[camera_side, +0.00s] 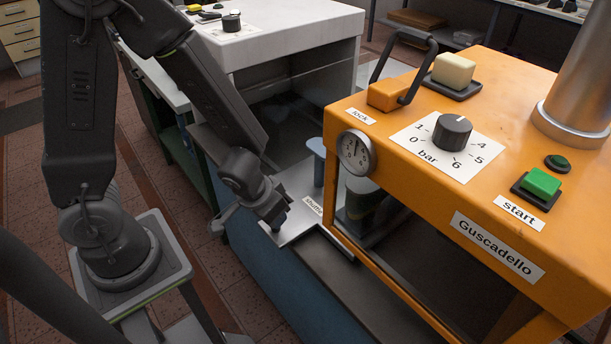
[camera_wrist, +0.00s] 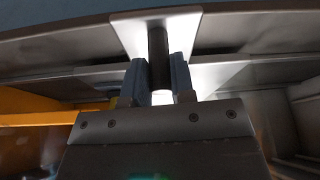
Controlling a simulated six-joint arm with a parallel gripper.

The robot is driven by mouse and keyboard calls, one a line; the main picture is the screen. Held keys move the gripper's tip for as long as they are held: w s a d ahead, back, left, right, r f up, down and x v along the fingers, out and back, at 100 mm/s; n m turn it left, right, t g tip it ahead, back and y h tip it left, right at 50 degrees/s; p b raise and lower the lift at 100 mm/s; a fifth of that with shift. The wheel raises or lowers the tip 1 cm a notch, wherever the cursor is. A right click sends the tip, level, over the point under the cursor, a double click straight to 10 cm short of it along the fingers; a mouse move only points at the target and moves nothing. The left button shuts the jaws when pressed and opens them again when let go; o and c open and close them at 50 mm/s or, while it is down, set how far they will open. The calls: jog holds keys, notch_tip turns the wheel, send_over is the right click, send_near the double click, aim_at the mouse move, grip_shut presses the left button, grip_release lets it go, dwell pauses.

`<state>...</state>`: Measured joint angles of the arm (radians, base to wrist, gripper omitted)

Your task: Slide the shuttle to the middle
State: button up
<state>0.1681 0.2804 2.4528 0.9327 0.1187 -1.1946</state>
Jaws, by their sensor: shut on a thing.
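The shuttle (camera_side: 291,228) is a flat light metal plate with a label reading "shuttle", at the left edge of the orange press in the side view. A blue-grey post with a round top (camera_side: 317,160) stands at its far part. My gripper (camera_side: 279,219) is at the plate's near-left part, pointing down. In the wrist view my gripper (camera_wrist: 158,85) is shut on a dark upright handle (camera_wrist: 157,50), which rises from the bright shuttle plate (camera_wrist: 128,30). In the side view the handle is mostly hidden by my gripper.
The orange press (camera_side: 440,150) stands right of the shuttle, with a lock handle (camera_side: 405,75), gauge (camera_side: 356,152), bar knob (camera_side: 453,133) and green start button (camera_side: 541,183). A dark track (camera_side: 370,290) runs beneath its front edge. A white-topped bench (camera_side: 285,30) is behind.

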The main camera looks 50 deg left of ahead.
jog(key=shift+a+n, duration=0.3)
jog(key=shift+a, duration=1.05)
jog(key=shift+n+y, duration=0.4)
jog(key=shift+n, duration=0.4)
jog(key=a, duration=0.4)
jog(key=shift+a, duration=0.2)
jog(key=o, duration=1)
notch_tip(320, 180, up, 12)
jog(key=r+t+y, duration=0.1)
jog(key=y, duration=0.1)
jog(key=s+d+r+m+h, duration=0.3)
jog(key=s+d+r, duration=0.3)
jog(key=s+r, duration=0.2)
notch_tip(320, 180, up, 2)
jog(key=shift+r+t, duration=0.15)
jog(key=shift+t, duration=0.15)
